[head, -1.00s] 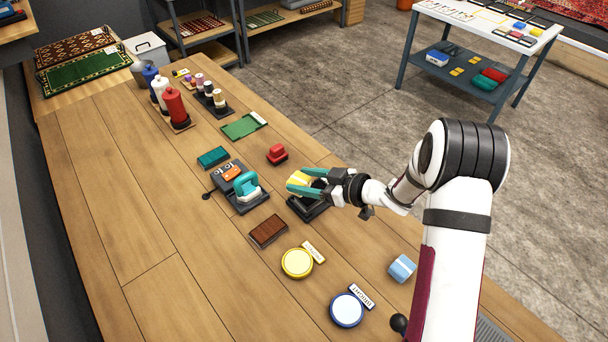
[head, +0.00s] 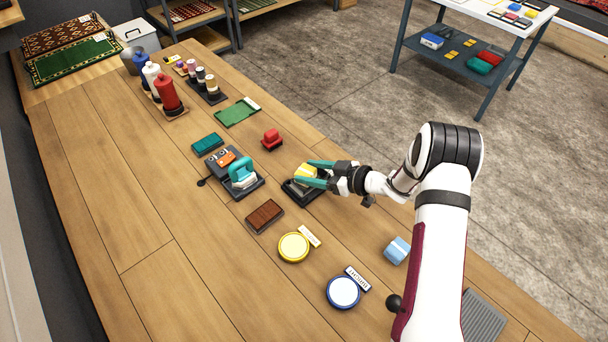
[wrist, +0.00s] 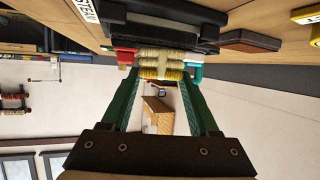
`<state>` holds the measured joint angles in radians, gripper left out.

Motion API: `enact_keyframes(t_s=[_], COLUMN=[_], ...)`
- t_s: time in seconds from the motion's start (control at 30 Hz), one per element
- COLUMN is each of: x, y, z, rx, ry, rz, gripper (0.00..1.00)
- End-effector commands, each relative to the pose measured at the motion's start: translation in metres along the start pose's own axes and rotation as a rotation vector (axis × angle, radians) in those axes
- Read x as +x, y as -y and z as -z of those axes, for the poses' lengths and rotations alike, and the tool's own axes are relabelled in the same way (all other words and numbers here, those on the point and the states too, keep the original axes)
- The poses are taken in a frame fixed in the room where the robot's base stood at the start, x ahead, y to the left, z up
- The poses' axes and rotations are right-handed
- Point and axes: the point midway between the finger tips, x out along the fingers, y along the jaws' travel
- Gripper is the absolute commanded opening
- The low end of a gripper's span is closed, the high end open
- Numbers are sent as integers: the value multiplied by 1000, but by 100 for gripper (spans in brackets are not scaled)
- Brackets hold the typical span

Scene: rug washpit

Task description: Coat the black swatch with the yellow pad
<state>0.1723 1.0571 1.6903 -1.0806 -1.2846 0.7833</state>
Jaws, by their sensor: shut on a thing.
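My gripper (head: 314,176) is shut on the yellow pad (head: 305,171), its teal fingers on either side of it. In the wrist view the pad (wrist: 161,62) shows yellow with a paler band, between the fingertips. The pad is low over a black, flat-based item (head: 300,190) on the bench, which also shows in the wrist view (wrist: 160,32). The black swatch seems to be there, but pad and fingers hide much of it. I cannot tell whether pad and black surface touch.
A teal-handled tool on a dark stand (head: 240,180), a brown block (head: 264,215) and a red-handled piece (head: 271,139) stand nearby. A yellow-rimmed round tin (head: 294,247), a blue-rimmed one (head: 343,292) and a blue block (head: 397,250) are nearer. The bench's left side is clear.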

Motion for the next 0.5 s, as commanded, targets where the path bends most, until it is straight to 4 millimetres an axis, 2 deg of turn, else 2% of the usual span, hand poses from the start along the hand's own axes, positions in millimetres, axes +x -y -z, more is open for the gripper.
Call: enact_keyframes(t_s=[0.5], x=[-13], y=[-45], z=[-6], rx=[1], ry=[1], rz=[-1], gripper=[8])
